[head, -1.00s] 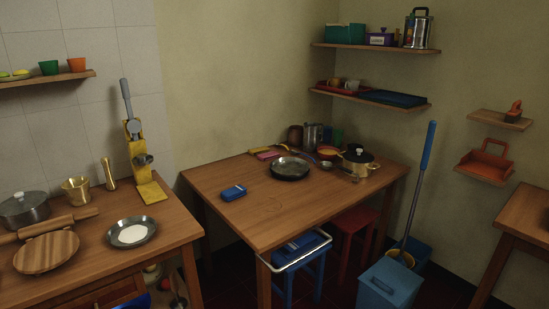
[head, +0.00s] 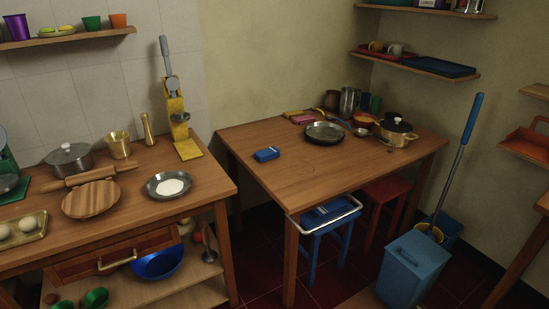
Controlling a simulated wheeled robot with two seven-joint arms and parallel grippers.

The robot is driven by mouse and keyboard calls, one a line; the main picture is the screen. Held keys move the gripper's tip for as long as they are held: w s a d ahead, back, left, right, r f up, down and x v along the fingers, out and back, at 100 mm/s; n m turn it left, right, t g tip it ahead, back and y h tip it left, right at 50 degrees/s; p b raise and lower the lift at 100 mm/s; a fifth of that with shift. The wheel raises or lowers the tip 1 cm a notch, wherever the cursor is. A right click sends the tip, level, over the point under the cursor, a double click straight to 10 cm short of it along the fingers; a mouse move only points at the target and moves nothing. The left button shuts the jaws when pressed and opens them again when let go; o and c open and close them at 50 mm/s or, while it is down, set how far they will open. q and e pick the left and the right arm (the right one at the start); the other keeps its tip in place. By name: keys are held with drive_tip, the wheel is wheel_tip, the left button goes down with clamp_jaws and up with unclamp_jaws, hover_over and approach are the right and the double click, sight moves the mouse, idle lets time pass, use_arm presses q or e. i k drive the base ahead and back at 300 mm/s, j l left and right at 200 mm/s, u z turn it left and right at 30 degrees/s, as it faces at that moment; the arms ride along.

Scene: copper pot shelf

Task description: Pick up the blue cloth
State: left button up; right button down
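No object is plainly a cloth at this size. A small blue item (head: 266,154) lies on the left part of the middle wooden table (head: 290,174); it looks like a small block or folded piece, and I cannot tell which. A darker blue flat shape (head: 328,211) shows by the white rail (head: 345,216) at the table's front edge, above a blue stool (head: 318,228); I cannot tell whether it is cloth or the stool's seat. Neither of my grippers is in view.
A black pan (head: 325,132) and a brass pot (head: 397,134) stand at the table's back. The left counter (head: 135,205) holds a pan of white stuff (head: 169,184) and a press (head: 179,118). A blue bin (head: 412,270) with a mop stands at right. The table's front is clear.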

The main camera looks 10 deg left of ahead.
sight(272, 152)
drive_tip(key=i+j+z, duration=0.1)
drive_tip(key=i, duration=0.3)
drive_tip(key=i+j, duration=0.15)
drive_tip(key=i, duration=0.25)
drive_tip(key=i+j+z, duration=0.15)
drive_tip(key=i, duration=0.3)
